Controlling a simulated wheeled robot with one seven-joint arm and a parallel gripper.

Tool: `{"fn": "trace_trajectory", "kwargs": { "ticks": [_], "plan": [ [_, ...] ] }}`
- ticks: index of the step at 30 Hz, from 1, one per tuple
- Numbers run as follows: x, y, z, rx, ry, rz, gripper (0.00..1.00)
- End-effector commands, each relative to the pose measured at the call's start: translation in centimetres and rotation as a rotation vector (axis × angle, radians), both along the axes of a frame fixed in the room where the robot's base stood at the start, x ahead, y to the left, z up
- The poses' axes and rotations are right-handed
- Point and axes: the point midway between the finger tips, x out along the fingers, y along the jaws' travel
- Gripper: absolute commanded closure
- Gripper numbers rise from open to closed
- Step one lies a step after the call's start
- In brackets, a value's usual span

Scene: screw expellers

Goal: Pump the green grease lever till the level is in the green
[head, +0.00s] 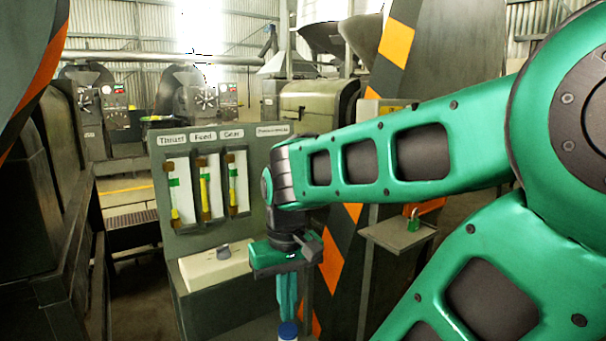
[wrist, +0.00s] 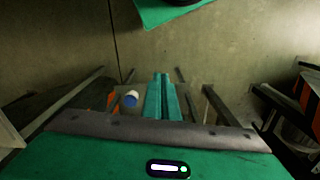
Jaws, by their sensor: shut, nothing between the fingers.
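My gripper (head: 287,312) points down at the front right of the grease panel (head: 262,170). Its teal fingers are together and empty; they also show in the wrist view (wrist: 162,98). The panel carries three sight tubes: Thrust (head: 175,193), Feed (head: 205,188) and Gear (head: 232,184). I cannot read the exact levels. No green lever can be made out; my arm hides part of the panel. A blue-topped white piece (head: 288,330) is just below the fingertips, and left of them in the wrist view (wrist: 131,98).
A grey knob (head: 223,252) sits on the pale box (head: 212,268) below the tubes. A green padlock (head: 414,220) is on a small shelf (head: 396,236) at right. An orange-striped post (head: 345,235) stands behind my gripper. Railings (head: 95,230) stand at left.

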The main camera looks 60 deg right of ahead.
Motion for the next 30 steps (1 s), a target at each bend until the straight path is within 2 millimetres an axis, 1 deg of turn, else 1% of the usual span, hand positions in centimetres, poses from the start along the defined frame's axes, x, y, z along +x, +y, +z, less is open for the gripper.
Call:
{"fn": "trace_trajectory", "kwargs": {
  "ticks": [1, 2, 3, 5, 6, 8, 9, 11, 12, 14, 15, 18, 21, 24, 27, 30],
  "plan": [
    [1.2, -1.2, 1.6, -0.012, -0.003, 0.005, 1.00],
    [2.0, -2.1, 2.6, -0.019, -0.006, 0.008, 1.00],
    [2.9, -3.5, 4.2, -0.029, -0.009, 0.014, 1.00],
    [4.4, -5.7, 6.9, -0.045, -0.016, 0.023, 1.00],
    [5.4, -7.3, 8.7, -0.055, -0.019, 0.029, 1.00],
    [6.7, -9.5, 11.4, -0.070, -0.025, 0.040, 1.00],
    [7.4, -10.9, 13.2, -0.077, -0.030, 0.046, 1.00],
    [8.5, -13.0, 15.8, -0.090, -0.039, 0.056, 1.00],
    [9.0, -14.3, 17.5, -0.097, -0.045, 0.062, 1.00],
    [9.9, -16.2, 20.0, -0.108, -0.056, 0.073, 1.00],
    [10.4, -17.4, 21.6, -0.115, -0.063, 0.081, 1.00],
    [11.5, -20.0, 25.3, -0.132, -0.087, 0.103, 1.00],
    [12.3, -21.9, 28.2, -0.145, -0.111, 0.125, 1.00],
    [13.0, -23.2, 30.2, -0.159, -0.131, 0.147, 1.00],
    [13.3, -23.9, 31.5, -0.168, -0.143, 0.164, 1.00],
    [13.3, -24.3, 32.2, -0.171, -0.150, 0.170, 1.00]
  ]
}}
